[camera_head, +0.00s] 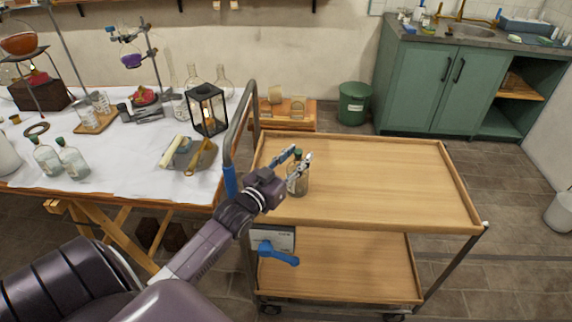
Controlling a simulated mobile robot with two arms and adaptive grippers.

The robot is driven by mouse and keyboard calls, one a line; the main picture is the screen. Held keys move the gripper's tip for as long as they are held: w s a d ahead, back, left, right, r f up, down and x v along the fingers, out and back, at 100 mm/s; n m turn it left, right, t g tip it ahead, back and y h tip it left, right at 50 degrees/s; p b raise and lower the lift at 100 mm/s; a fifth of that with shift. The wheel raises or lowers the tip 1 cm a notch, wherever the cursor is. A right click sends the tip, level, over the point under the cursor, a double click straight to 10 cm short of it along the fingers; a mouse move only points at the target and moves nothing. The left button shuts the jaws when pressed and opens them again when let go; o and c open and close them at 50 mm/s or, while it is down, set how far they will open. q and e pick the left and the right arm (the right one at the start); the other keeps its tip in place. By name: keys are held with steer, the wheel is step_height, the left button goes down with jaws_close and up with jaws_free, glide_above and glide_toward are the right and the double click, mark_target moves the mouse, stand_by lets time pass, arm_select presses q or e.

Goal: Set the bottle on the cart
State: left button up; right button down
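The bottle (299,184) is clear glass with a dark green stopper. It is upright at the left part of the cart's (380,180) wooden top shelf. I cannot tell whether its base touches the shelf. My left gripper (299,156) reaches in from the left, with its two fingers on either side of the bottle's upper part. The fingers are apart, but whether they grip the bottle is not clear. They hide part of the bottle. My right gripper is not in view.
The cart top has a raised rim and is otherwise bare. A metal handle (239,120) rises at its left end. A covered table (110,160) on the left holds several bottles, a lantern (208,108) and glassware. A green bin (353,104) stands behind the cart.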

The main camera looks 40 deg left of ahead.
arm_select(q)
steer(key=s, duration=1.1)
steer(key=shift+s+d+b, duration=0.2)
steer(key=shift+s+b, duration=0.1)
steer(key=shift+b, duration=0.1)
